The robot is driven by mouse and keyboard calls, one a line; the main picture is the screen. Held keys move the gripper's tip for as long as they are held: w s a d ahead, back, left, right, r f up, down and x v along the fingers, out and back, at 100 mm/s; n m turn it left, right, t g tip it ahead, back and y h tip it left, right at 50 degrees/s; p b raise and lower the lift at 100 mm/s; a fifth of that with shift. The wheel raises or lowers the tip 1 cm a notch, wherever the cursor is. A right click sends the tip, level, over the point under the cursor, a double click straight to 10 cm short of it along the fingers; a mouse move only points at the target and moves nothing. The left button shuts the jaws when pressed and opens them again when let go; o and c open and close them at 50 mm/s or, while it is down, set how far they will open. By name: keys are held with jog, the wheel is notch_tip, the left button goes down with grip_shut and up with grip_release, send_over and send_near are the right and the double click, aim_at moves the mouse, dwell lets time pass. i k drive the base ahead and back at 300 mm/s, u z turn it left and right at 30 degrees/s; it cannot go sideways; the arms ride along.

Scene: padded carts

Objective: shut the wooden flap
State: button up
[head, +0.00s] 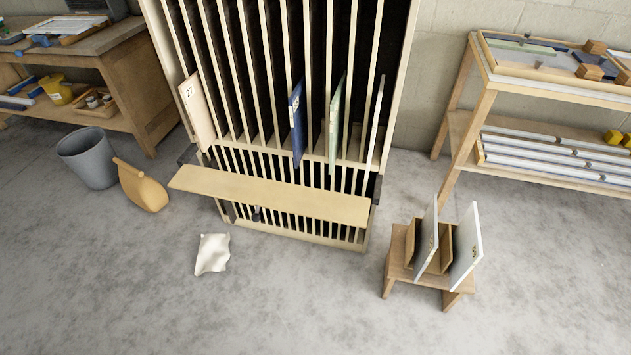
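The wooden flap (270,194) is a long, pale board across the front of the tall slotted rack (262,250). It juts outward from the rack's lower part, its broad face showing, and looks open. Dark brackets show at both of its ends. A small dark knob or handle (256,213) shows below its front edge. Several panels stand in the upper slots, including a cream one marked 27 (194,108), a blue one (296,120) and a green one (335,125). Their lower ends are close behind the flap. My gripper is not in view.
A white cloth (212,254) lies on the floor before the rack. A grey bin (86,158) and a tan bag or jug (141,186) stand left. A small wooden stand (400,268) with upright panels is front right. A workbench (118,90) and shelf table (464,120) flank the rack.

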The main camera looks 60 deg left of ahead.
aim_at(342, 208)
jog(key=u, duration=2.65)
jog(key=k, duration=0.55)
jog(key=z, duration=0.55)
jog(key=i, duration=1.15)
jog(key=u, duration=0.2)
